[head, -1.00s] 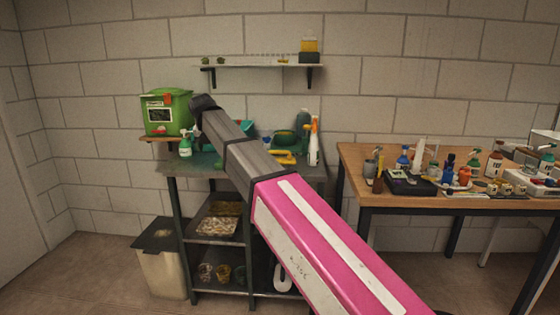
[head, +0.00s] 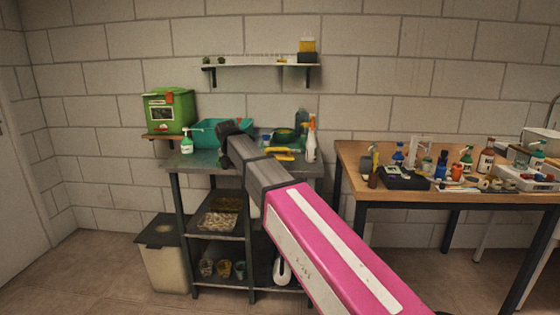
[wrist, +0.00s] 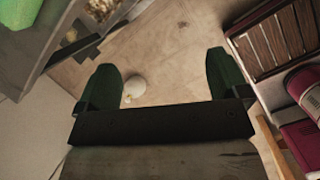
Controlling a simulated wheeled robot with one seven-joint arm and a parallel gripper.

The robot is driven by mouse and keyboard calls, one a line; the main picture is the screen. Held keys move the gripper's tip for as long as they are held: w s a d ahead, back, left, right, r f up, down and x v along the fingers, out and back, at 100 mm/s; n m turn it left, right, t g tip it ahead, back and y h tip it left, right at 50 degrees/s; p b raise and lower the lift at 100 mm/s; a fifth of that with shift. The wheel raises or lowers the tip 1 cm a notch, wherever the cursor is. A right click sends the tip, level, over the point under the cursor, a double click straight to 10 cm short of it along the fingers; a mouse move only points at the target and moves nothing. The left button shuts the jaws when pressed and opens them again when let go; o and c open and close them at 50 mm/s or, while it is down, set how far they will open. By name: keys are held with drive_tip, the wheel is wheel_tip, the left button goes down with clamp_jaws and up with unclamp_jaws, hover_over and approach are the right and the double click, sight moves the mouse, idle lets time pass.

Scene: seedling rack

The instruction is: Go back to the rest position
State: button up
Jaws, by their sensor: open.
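My gripper (wrist: 161,82) shows in the wrist view, with its two dark green fingers wide apart. Nothing is held between them. A small whitish round object (wrist: 135,88) shows between the fingers, seemingly well below on the brown floor (wrist: 165,60). In the head view my pink and grey arm crosses the middle, and the gripper itself is hidden.
A grey rack (head: 205,162) holds a teal tray (head: 208,132), a spray bottle (head: 187,143) and dishes. A green box (head: 168,112) sits left, above a bin (head: 163,255). A cluttered wooden table (head: 352,160) stands right. A wall shelf (head: 260,66) hangs above.

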drive_tip(key=s+d+f+m+g, duration=0.1)
drive_tip(key=s+d+f+m, duration=0.2)
drive_tip(key=d+f+m, duration=0.55)
drive_tip(key=s+d+f+m+g, duration=0.1)
drive_tip(key=s+d+f+m, duration=0.3)
drive_tip(key=d+f, duration=0.65)
drive_tip(key=s+d+f+m+g, duration=0.1)
drive_tip(key=s+d+f+m, duration=1.2)
drive_tip(key=d+m, duration=0.3)
drive_tip(key=shift+s+d+f+g+y, duration=0.15)
drive_tip(key=shift+d+f+g+y, duration=0.15)
drive_tip(key=shift+d+f, duration=0.35)
drive_tip(key=shift+a+m, duration=0.1)
drive_tip(key=shift+m, duration=0.15)
